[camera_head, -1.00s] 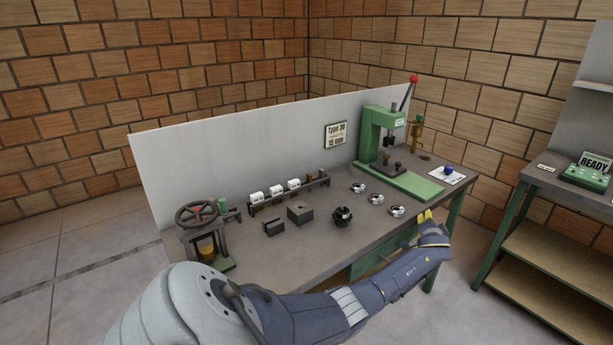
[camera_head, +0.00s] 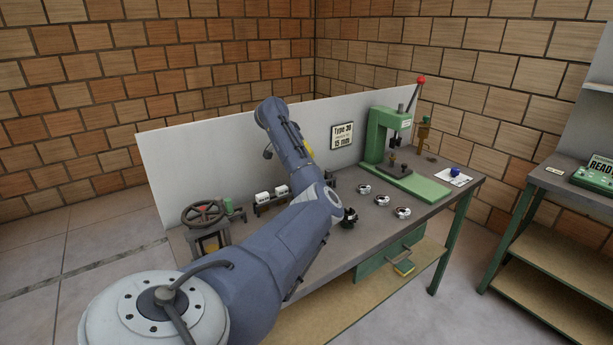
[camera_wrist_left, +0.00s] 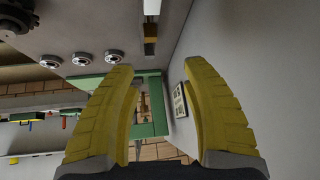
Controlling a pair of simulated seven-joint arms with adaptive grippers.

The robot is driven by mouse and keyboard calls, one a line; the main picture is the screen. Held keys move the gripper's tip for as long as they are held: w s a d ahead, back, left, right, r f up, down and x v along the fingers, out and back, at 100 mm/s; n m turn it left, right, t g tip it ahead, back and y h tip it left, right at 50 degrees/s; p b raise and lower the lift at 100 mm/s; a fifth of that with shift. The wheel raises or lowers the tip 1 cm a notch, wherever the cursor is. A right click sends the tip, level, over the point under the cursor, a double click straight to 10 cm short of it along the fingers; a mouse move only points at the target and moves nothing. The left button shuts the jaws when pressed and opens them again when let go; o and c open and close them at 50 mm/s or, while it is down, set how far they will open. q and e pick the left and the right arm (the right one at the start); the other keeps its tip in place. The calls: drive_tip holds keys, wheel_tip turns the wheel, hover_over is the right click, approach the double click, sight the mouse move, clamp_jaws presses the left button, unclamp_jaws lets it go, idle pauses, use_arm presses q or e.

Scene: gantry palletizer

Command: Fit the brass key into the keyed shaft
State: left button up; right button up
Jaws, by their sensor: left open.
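My left gripper (camera_wrist_left: 160,75) is open with its yellow fingers apart and nothing between them. In the head view only a bit of yellow finger (camera_head: 308,147) shows, by the grey back panel; my arm hides the rest. A black toothed part (camera_head: 349,218) stands on the bench beside my forearm. In the wrist view, a white block (camera_wrist_left: 151,6) and a brownish, brass-toned piece (camera_wrist_left: 150,47) lie beyond the fingertips; I cannot tell whether it is the brass key. I cannot make out the keyed shaft. My right gripper is not in view.
A green press (camera_head: 383,140) stands at the bench's far end. Three round metal parts (camera_head: 381,200) lie before it. A handwheel device (camera_head: 203,213) and white blocks on a rail (camera_head: 262,198) are at left. A green drawer (camera_head: 373,268) is under the bench.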

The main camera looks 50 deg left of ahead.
use_arm(q)
drive_tip(key=s+m+t+h, duration=0.1)
drive_tip(key=s+m+h, duration=0.1)
drive_tip(key=s, duration=0.3)
drive_tip(key=shift+t, duration=0.4)
drive_tip(key=shift+a+x, duration=0.1)
drive_tip(key=shift+x, duration=4.15)
drive_tip(key=shift+a+x, duration=0.15)
drive_tip(key=shift+x, duration=4.1)
clamp_jaws()
